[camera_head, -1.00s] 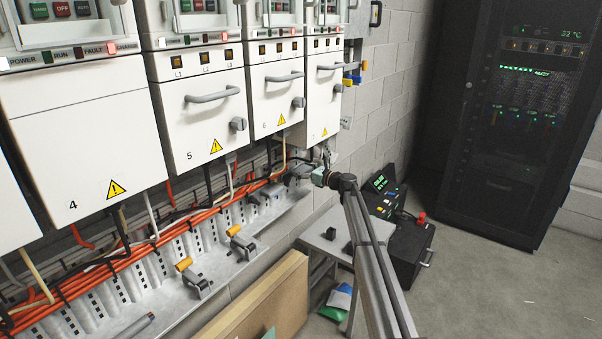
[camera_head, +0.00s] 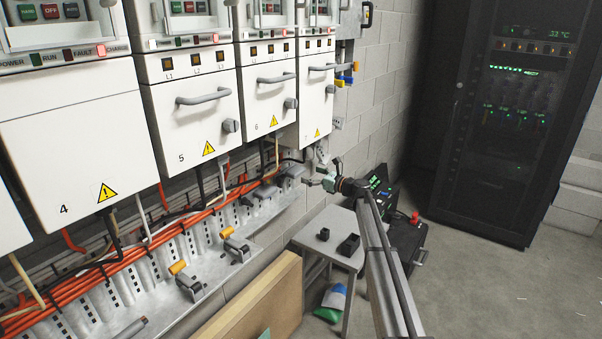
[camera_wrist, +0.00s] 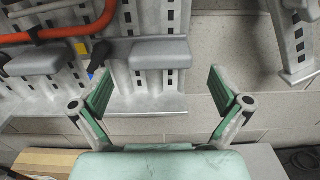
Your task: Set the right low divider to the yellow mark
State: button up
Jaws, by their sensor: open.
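My gripper (camera_head: 312,174) is open and empty, just right of the low metal rail's far end. In the wrist view its green-padded fingers (camera_wrist: 161,75) stand wide apart, with the rail edge and block wall beyond them. Two grey blocks sit on the rail, apparently the low dividers: the right one (camera_wrist: 160,53) lies beyond the gap between the fingers, apart from them, and the left one (camera_wrist: 35,61) is farther left. They also show in the head view, right (camera_head: 290,172) and left (camera_head: 266,192). A small yellow mark (camera_wrist: 82,48) and a blue mark (camera_wrist: 91,75) lie between the blocks.
Orange cables (camera_head: 130,250) run along the slotted rail below the white cabinets (camera_head: 190,110). Two orange-handled clamps (camera_head: 185,282) sit nearer on the rail. A small grey table (camera_head: 325,228) and a cardboard-coloured panel (camera_head: 250,305) stand in front. Floor to the right is mostly clear.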

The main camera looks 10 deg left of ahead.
jog(key=shift+v, duration=1.55)
jog(key=s+d+f+n+g+h, duration=0.3)
jog(key=s+f+n, duration=0.3)
jog(key=s+f, duration=0.7)
jog(key=s+d+f+n+g+h, duration=0.25)
jog(key=s+f+n, duration=0.35)
jog(key=s+f, duration=0.75)
jog(key=s+d+f+n+g+h, duration=0.35)
jog(key=s+f+n, duration=0.25)
jog(key=s+f, duration=0.65)
jog(key=s+d+f+n+g+h, duration=0.2)
jog(key=s+d+f, duration=0.2)
jog(key=s, duration=1.1)
jog(key=s+d+f+n+g+h, duration=0.2)
jog(key=s+d+f, duration=0.2)
jog(key=s, duration=1.2)
jog(key=s+d+f+n+g+h, duration=0.1)
jog(key=s+d+f, duration=0.3)
jog(key=s, duration=1.2)
jog(key=shift+d+n+g+h, duration=0.45)
jog(key=shift+g+h, duration=0.35)
jog(key=shift+h, duration=0.1)
